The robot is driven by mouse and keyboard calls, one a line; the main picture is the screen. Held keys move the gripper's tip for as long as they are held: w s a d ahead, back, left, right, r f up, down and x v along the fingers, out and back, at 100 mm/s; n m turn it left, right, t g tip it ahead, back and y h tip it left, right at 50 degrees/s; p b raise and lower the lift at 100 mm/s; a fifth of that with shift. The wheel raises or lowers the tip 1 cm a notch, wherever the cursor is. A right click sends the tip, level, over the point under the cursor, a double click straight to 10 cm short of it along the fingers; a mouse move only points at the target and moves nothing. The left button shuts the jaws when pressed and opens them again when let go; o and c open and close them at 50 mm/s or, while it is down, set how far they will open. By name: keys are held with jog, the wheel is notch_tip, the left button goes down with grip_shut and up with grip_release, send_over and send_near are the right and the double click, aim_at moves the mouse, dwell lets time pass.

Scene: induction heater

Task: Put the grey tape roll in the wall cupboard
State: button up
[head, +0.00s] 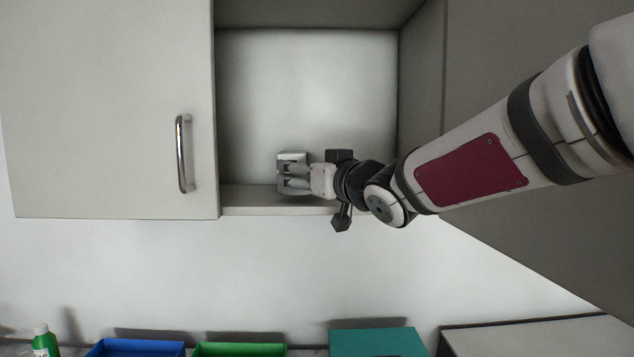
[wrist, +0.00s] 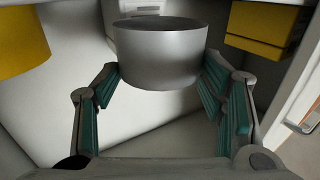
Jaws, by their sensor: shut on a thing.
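The grey tape roll (head: 291,156) is in the open compartment of the wall cupboard (head: 310,211), near the front of its floor. In the wrist view the roll (wrist: 158,60) shows as a smooth grey cylinder with a dark top rim. My gripper (head: 293,181) reaches in from the right, its fingers on both sides of the roll and shut on it. In the wrist view the two teal-padded fingers (wrist: 163,82) flank the roll. I cannot tell whether the roll touches the cupboard floor or is slightly above it.
A cupboard door with a metal handle (head: 182,153) is left of the opening. The compartment around the roll looks clear. Below are a green bottle (head: 45,342), a blue bin (head: 135,348), a green bin (head: 240,349) and a teal box (head: 376,341).

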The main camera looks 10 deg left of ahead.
jog(key=shift+f, duration=0.85)
jog(key=shift+f, duration=0.1)
jog(key=o, duration=1.2)
jog(key=shift+s+d, duration=0.1)
jog(key=v, duration=1.1)
jog(key=shift+s+d, duration=0.2)
jog(key=shift+s, duration=0.15)
